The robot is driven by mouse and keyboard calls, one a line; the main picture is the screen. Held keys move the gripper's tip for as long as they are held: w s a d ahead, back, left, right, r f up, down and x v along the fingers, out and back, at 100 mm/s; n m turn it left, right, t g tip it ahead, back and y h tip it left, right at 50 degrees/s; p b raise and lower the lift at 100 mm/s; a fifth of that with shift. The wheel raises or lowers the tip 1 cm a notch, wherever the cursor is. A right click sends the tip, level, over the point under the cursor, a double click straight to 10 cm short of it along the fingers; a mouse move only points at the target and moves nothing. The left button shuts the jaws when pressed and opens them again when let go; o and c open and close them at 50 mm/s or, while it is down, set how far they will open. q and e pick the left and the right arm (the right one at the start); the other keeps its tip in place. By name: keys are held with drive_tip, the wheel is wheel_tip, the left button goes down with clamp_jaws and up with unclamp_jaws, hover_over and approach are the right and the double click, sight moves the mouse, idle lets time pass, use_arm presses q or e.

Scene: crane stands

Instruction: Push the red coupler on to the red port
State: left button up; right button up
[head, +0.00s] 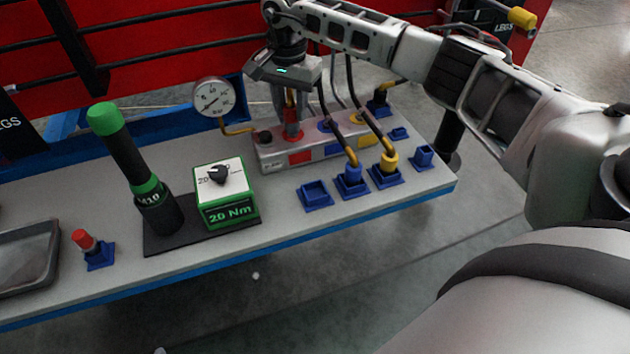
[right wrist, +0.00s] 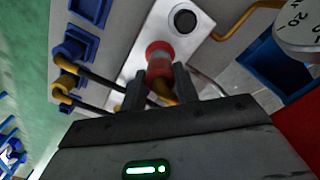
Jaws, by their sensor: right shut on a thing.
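My right gripper (head: 289,112) reaches over the manifold block (head: 268,160) at the back of the bench and is shut on the red coupler (head: 292,130). The coupler stands about upright at the red port's place, above the block's red label. In the right wrist view the red coupler (right wrist: 160,52) shows just beyond the fingertips (right wrist: 158,88), against the pale block, with a yellow hose end between the fingers. The coupler hides the red port, so I cannot tell how far it is seated. My left gripper is not in view.
A blue coupler (head: 352,172) and a yellow coupler (head: 389,161) with hoses stand in blue holders in front of the block. An empty blue holder (head: 315,195) is beside them. A gauge (head: 212,97), a 20 Nm box (head: 226,196) and a green-topped tool (head: 130,150) stand left.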

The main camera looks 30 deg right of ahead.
drive_tip(key=shift+f, duration=0.25)
drive_tip(key=o, duration=1.1)
drive_tip(key=shift+r+p, duration=1.7)
drive_tip(key=shift+r, duration=0.85)
